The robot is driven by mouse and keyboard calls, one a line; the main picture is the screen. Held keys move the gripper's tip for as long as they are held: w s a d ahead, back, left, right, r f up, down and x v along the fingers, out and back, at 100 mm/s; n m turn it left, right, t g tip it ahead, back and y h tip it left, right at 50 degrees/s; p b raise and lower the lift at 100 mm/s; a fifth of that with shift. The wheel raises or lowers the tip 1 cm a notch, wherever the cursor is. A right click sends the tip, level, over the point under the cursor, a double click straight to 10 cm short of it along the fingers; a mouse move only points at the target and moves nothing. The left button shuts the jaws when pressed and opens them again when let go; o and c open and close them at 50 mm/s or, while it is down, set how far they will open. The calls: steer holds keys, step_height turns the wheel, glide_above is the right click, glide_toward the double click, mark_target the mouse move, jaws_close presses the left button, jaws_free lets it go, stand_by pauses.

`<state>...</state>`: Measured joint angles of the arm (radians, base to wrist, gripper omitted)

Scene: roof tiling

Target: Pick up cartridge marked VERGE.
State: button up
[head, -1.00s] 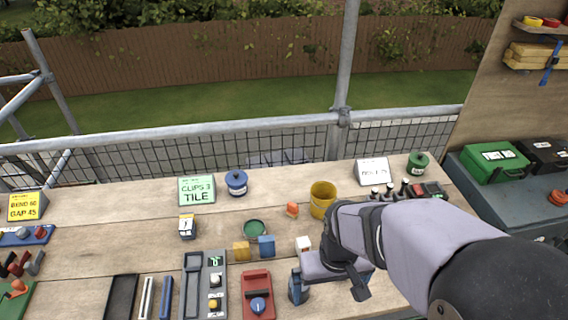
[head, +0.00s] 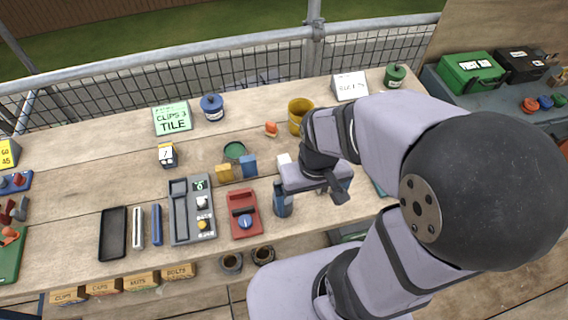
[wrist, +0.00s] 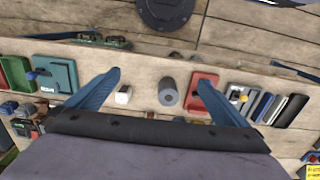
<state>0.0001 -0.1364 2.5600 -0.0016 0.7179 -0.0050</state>
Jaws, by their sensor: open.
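I cannot read any VERGE marking, so I cannot tell which thing is the cartridge so marked. My gripper (head: 312,203) is over the front of the bench, right of a red device (head: 243,213). In the wrist view my gripper (wrist: 158,78) has its blue fingers wide apart with nothing held. A grey cylinder (wrist: 168,90) and a white block (wrist: 123,95) show between the fingers, below them.
A grey panel with knobs (head: 191,210) and a black tray (head: 113,233) lie left of the red device. Mesh and rail border the back.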

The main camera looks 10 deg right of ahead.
steer(key=shift+c, duration=0.3)
steer(key=c, duration=1)
steer(key=shift+c, duration=0.2)
